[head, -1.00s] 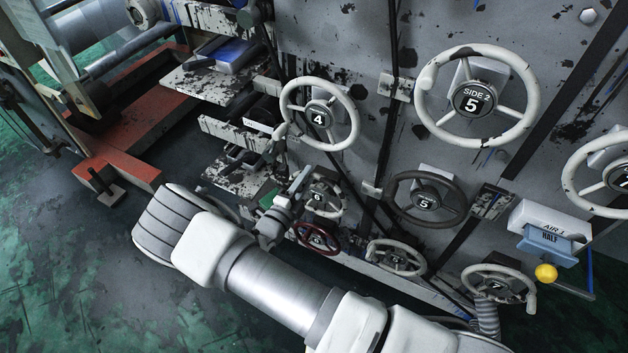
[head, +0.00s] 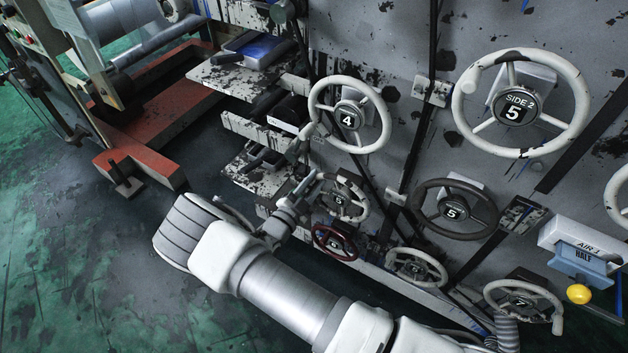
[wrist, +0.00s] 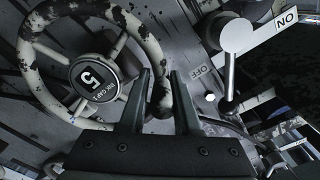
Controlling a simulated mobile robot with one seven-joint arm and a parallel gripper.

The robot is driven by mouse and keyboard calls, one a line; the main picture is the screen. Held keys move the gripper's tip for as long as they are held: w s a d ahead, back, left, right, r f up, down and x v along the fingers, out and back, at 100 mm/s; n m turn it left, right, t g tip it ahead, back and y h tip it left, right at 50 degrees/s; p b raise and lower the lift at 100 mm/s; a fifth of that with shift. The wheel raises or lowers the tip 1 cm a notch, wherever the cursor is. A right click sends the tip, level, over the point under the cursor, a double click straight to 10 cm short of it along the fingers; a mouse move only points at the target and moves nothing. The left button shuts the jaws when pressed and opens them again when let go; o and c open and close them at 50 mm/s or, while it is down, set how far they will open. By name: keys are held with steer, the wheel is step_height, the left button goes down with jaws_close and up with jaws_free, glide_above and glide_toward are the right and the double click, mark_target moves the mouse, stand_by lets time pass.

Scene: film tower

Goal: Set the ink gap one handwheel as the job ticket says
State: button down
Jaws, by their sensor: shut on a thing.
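The ink gap handwheel is a worn cream wheel (wrist: 40,52) with black chips, and its dark hub plate reads 5 in the wrist view. The small lettering beside the 5 looks like "INK GAP 1". The same wheel (head: 365,203) shows in the head view, low on the machine under the wheel marked 4. My gripper (wrist: 158,82) has its two dark fingers on either side of the rim at the wheel's right side, shut on it. In the head view my gripper (head: 318,180) reaches the wheel's left edge. I cannot make out a job ticket.
A lever (wrist: 235,35) with ON and OFF marks stands right of my gripper in the wrist view. A red wheel (head: 335,243) sits just below the held wheel, and a dark wheel (head: 455,209) is to its right. The green floor (head: 80,250) at left is clear.

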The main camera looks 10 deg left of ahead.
steer(key=shift+w+a+r, duration=0.2)
steer(key=shift+a, duration=0.2)
steer(key=c, duration=0.7)
jaws_free()
steer(key=shift+f, duration=0.1)
steer(key=shift+d+f, duration=0.1)
steer(key=shift+s, duration=0.1)
steer(key=p+v, duration=0.1)
steer(key=v, duration=1.6)
steer(key=shift+s, duration=0.15)
